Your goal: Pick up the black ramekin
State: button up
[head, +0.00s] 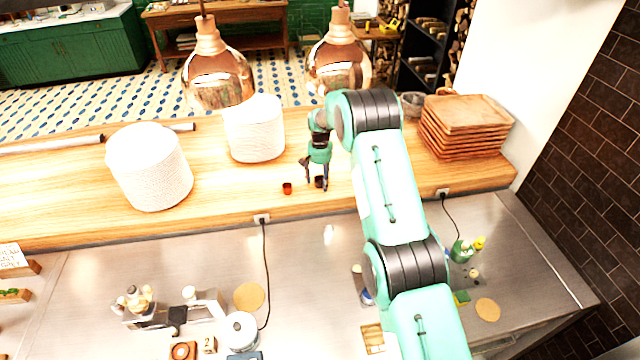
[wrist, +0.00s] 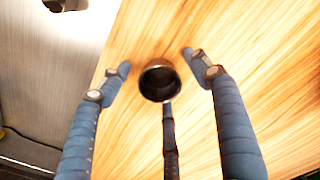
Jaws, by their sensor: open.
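The black ramekin (wrist: 159,82) sits on the wooden counter in the wrist view, seen from above with its dark inside showing. It is small and dark in the head view (head: 320,182), partly hidden by my gripper. My gripper (head: 317,184) is open, pointing down at the counter. In the wrist view its fingers (wrist: 160,75) spread to the left, right and below the ramekin. One finger's tip comes up to the ramekin's lower rim in the picture; I cannot tell whether it touches.
A small reddish-brown cup (head: 287,188) stands just left of the ramekin. Tall white plate stacks (head: 150,175) (head: 256,130) stand further left. Stacked wooden trays (head: 465,128) stand right. Copper lamps (head: 218,80) (head: 340,66) hang above. The steel worktop (head: 320,270) lies in front, lower in the picture.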

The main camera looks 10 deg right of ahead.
jog(key=c, duration=1.3)
jog(key=shift+r, duration=0.15)
jog(key=shift+r+b, duration=0.4)
jog(key=shift+r, duration=1)
jog(key=shift+s+r, duration=0.2)
jog(key=shift+s, duration=0.05)
jog(key=s, duration=0.5)
jog(key=s+r+b, duration=0.1)
jog(key=s, duration=0.4)
jog(key=s+b, duration=0.1)
jog(key=s, duration=0.4)
jog(key=shift+s+d+r, duration=0.25)
jog(key=shift+s+f+b, duration=0.1)
jog(key=shift+b, duration=0.25)
